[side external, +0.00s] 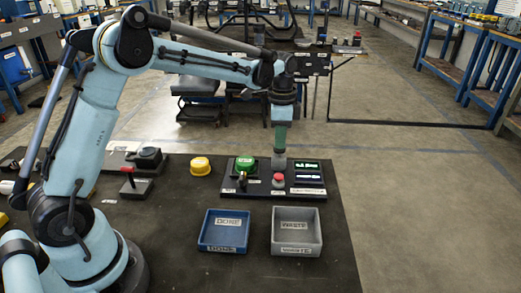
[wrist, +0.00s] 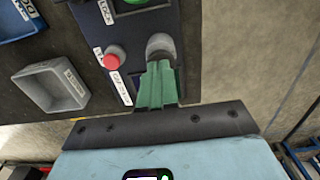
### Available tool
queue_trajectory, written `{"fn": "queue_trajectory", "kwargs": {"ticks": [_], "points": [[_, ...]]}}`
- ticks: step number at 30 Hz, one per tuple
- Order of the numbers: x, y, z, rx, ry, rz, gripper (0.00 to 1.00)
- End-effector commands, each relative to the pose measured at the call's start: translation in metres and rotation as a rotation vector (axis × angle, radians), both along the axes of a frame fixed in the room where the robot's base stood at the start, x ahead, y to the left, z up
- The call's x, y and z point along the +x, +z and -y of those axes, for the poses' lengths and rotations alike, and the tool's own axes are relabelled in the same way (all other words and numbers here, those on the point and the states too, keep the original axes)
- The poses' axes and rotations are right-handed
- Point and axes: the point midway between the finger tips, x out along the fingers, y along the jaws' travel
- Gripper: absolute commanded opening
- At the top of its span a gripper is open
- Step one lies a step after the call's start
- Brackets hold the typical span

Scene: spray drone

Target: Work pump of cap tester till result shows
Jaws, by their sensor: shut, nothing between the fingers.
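The cap tester (side external: 235,190) is a dark panel on the black bench. Its grey round pump knob (side external: 278,161) stands at the panel's far edge and also shows in the wrist view (wrist: 160,44). My gripper (side external: 280,149) points straight down over the knob, its green fingers (wrist: 157,68) shut and empty. The tips are at the knob's top; I cannot tell if they touch. A green cap (side external: 244,163) sits on the tester left of the pump. Two small displays (side external: 306,171) at the right show green marks too small to read.
A red button (side external: 279,180) is on the panel in front of the pump. A yellow cap (side external: 200,166) lies left of the tester. A blue bin (side external: 224,249) and a grey bin (side external: 297,249) stand in front. A red-topped lever box (side external: 130,185) is farther left.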

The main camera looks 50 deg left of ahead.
Motion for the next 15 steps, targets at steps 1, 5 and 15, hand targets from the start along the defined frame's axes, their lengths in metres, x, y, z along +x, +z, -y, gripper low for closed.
{"fn": "queue_trajectory", "kwargs": {"ticks": [1,5,15], "points": [[0.000,0.010,0.000,0.000,0.000,0.000,0.00],[0.000,0.037,0.000,0.000,0.000,0.000,0.00],[-0.001,0.098,0.000,0.000,0.000,-0.001,0.00]]}}
